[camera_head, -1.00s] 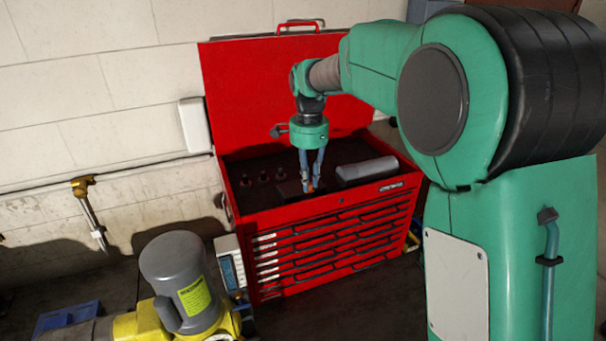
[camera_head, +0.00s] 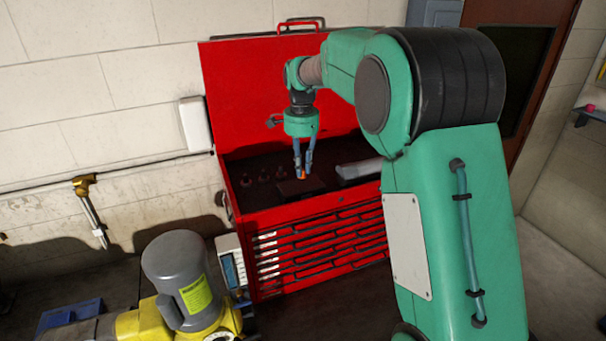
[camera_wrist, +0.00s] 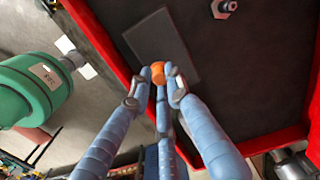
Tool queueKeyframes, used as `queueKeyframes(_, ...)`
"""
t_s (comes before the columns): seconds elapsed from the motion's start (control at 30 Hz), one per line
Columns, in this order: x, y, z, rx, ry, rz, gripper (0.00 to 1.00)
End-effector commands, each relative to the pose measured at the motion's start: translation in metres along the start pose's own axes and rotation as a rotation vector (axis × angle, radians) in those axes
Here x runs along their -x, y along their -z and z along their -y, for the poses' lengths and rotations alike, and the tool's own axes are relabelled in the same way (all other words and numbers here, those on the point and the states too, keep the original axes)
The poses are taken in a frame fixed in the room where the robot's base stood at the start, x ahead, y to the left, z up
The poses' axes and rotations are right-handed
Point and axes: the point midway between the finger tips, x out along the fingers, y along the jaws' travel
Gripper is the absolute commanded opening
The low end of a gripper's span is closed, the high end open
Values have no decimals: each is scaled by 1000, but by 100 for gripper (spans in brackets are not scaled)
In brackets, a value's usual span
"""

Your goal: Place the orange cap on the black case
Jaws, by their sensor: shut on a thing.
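The orange cap (camera_head: 302,177) is small and sits between the fingertips of my gripper (camera_head: 303,171), which is shut on it. It also shows in the wrist view (camera_wrist: 168,69), between the blue fingers (camera_wrist: 160,73). The black case (camera_head: 294,188) is a flat dark box lying in the top tray of the red tool chest. In the wrist view the black case (camera_wrist: 158,38) is a dark rectangle behind the cap, which overlaps its near part. The cap appears just above the case; I cannot tell whether they touch.
The red tool chest (camera_head: 330,232) has its lid (camera_head: 250,95) open behind my gripper. Several small dark upright pieces (camera_head: 264,174) stand left in the tray, and a grey box (camera_head: 357,170) lies right. A grey and yellow motor (camera_head: 178,267) stands at the front left.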

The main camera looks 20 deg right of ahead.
Motion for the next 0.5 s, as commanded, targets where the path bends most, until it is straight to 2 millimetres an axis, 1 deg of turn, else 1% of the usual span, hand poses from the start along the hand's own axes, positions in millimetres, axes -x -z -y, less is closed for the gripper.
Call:
queueKeyframes(0.2,-1,3,8,0,-1,0,8)
queueKeyframes(0.4,-26,3,7,0,-3,1,8)
queueKeyframes(0.5,-33,3,8,0,0,0,8)
